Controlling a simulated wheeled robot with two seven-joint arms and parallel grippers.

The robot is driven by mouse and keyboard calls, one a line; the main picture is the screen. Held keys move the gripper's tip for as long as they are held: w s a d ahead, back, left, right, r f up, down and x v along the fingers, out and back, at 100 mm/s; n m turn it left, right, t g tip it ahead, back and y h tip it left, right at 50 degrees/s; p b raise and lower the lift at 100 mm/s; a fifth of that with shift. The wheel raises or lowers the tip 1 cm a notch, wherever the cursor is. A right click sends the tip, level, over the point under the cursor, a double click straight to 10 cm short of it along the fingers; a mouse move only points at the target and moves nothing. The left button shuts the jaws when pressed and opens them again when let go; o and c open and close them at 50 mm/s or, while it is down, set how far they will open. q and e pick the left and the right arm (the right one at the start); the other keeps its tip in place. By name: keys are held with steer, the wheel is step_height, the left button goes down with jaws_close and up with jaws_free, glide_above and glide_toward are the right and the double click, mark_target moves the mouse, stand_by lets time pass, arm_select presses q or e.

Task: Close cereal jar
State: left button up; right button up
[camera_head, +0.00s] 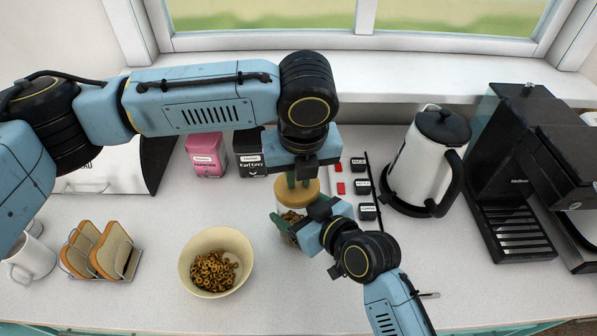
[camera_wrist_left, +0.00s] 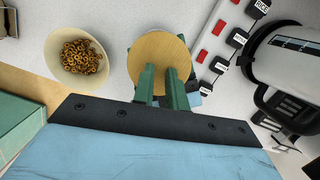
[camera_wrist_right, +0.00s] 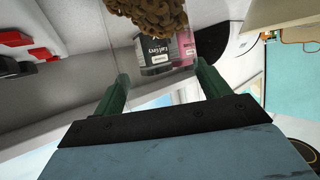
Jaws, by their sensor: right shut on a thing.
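The clear cereal jar (camera_head: 284,213) stands on the counter with ring cereal inside. Its round wooden lid (camera_head: 311,198) is at the jar's mouth; whether it is fully seated I cannot tell. The lid also shows in the left wrist view (camera_wrist_left: 160,50). My left gripper (camera_head: 298,182) points down from above, its green fingertips over the lid's top with a narrow gap between them. Whether they grip anything is hidden. My right gripper (camera_head: 288,227) is shut on the jar's body from the front right. In the right wrist view, cereal (camera_wrist_right: 147,14) shows beyond its fingers.
A cream bowl of cereal rings (camera_head: 188,262) stands left of the jar. A toast rack (camera_head: 102,252) and mug (camera_head: 30,260) are farther left. Pink (camera_head: 206,155) and black (camera_head: 250,152) tins stand behind. A kettle (camera_head: 422,165) and coffee machine (camera_head: 515,175) stand right. The front counter is clear.

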arm_select(q)
steer(key=shift+s+d+r, duration=0.1)
steer(key=shift+s+r, duration=0.1)
steer(key=shift+r, duration=0.75)
steer(key=shift+s+r, duration=0.2)
steer(key=shift+r, duration=0.75)
arm_select(e)
steer(key=shift+f, duration=0.1)
steer(key=o, duration=1.5)
steer(key=shift+c, duration=0.2)
steer(key=shift+d, duration=0.1)
arm_select(q)
steer(key=shift+r, duration=0.15)
arm_select(e)
steer(key=v, duration=1.3)
steer(key=shift+s, duration=0.2)
steer(key=shift+d, duration=0.1)
arm_select(q)
steer(key=shift+w+f, duration=0.2)
steer(key=shift+f, duration=0.85)
steer(key=shift+w+f, duration=0.15)
steer(key=shift+f, duration=0.9)
arm_select(e)
steer(key=shift+f, duration=0.2)
